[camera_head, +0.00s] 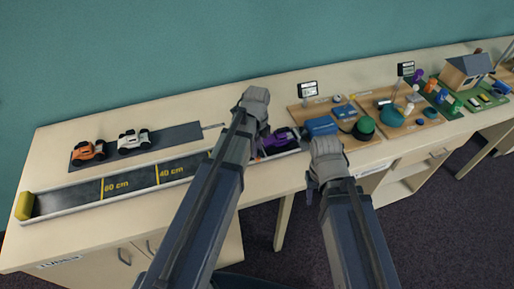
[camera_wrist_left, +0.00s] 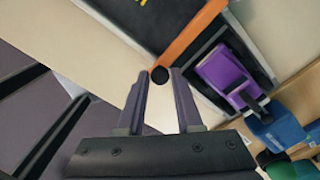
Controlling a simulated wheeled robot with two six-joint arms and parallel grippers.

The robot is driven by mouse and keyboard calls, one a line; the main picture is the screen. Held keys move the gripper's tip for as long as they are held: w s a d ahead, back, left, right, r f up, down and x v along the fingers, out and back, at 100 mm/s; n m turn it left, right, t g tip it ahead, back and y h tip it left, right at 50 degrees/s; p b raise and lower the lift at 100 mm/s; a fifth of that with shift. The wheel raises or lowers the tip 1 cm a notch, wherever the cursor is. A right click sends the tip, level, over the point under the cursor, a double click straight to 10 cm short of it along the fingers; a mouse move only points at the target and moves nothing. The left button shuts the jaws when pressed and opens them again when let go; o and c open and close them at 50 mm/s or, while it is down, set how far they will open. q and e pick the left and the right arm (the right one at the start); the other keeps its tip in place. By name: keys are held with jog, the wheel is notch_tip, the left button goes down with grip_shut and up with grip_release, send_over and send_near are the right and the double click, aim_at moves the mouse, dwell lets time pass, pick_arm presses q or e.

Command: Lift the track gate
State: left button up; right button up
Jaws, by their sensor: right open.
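The track (camera_head: 80,192) is a long dark strip with yellow distance marks and pale edges; a purple car (camera_head: 280,139) stands at its right end. In the left wrist view an orange bar (camera_wrist_left: 188,38), which looks like the gate, crosses the track beside the purple car (camera_wrist_left: 228,76). A round black knob (camera_wrist_left: 160,74) is at the bar's near end. My left gripper (camera_wrist_left: 160,86) has a fingertip on each side of the knob; I cannot tell whether they touch it. In the head view my left arm hides the gate. My right gripper (camera_head: 325,158) is open, right of the purple car.
An orange car (camera_head: 88,151) and a white car (camera_head: 133,140) stand on a dark mat (camera_head: 180,134) behind the track. A yellow block (camera_head: 24,206) is at the track's left end. Wooden boards with models, including a blue box (camera_head: 321,126), fill the right side.

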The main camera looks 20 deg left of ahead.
pick_arm(q)
grip_shut()
dwell(1.0)
